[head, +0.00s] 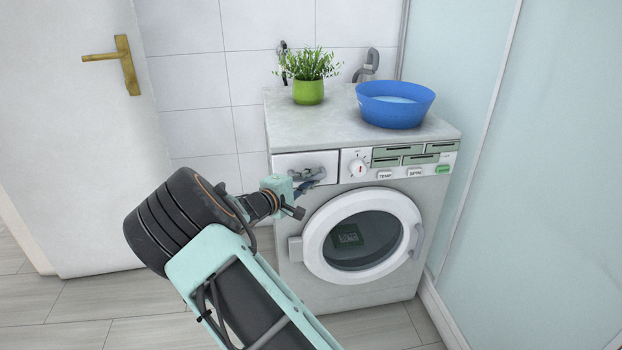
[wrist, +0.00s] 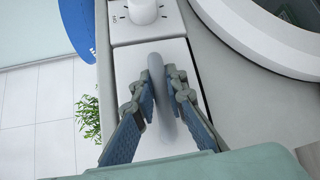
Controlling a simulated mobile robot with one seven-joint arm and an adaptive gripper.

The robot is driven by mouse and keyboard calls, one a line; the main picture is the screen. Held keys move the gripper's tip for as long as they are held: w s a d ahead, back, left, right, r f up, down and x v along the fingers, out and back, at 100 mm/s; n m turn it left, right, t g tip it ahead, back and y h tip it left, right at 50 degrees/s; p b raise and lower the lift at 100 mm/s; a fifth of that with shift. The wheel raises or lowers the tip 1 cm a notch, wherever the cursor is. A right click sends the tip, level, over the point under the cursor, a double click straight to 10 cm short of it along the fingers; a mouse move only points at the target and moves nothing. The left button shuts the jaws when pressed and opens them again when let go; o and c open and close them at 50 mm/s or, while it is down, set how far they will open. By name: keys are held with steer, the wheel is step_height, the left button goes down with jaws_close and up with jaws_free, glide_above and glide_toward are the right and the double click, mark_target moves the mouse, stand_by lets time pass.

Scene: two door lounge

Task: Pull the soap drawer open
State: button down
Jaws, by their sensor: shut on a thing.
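The soap drawer (head: 288,162) is the pale panel at the top left of the washing machine's front. It looks flush with the control panel beside it. In the wrist view its front (wrist: 126,62) lies behind my fingers, with an upright-looking grey handle (wrist: 158,75) in the middle. My gripper (head: 316,176) is at the drawer front in the head view, partly hidden by my wrist. In the wrist view my gripper (wrist: 163,97) has one blue-padded finger on each side of the handle and is shut on it.
The washing machine (head: 345,290) has a shut round door (head: 362,235) below the drawer and a dial (head: 358,168) beside it. On top stand a potted plant (head: 309,92) and a blue basin (head: 395,108). A glass panel (head: 540,180) closes the right side; floor is clear at left.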

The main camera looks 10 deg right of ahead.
steer(key=s+b, duration=0.1)
steer(key=s, duration=1.8)
steer(key=shift+b, duration=0.35)
steer(key=shift+f, duration=0.15)
steer(key=c, duration=1.9)
jaws_free()
steer(key=shift+c, duration=0.2)
steer(key=v, duration=1.2)
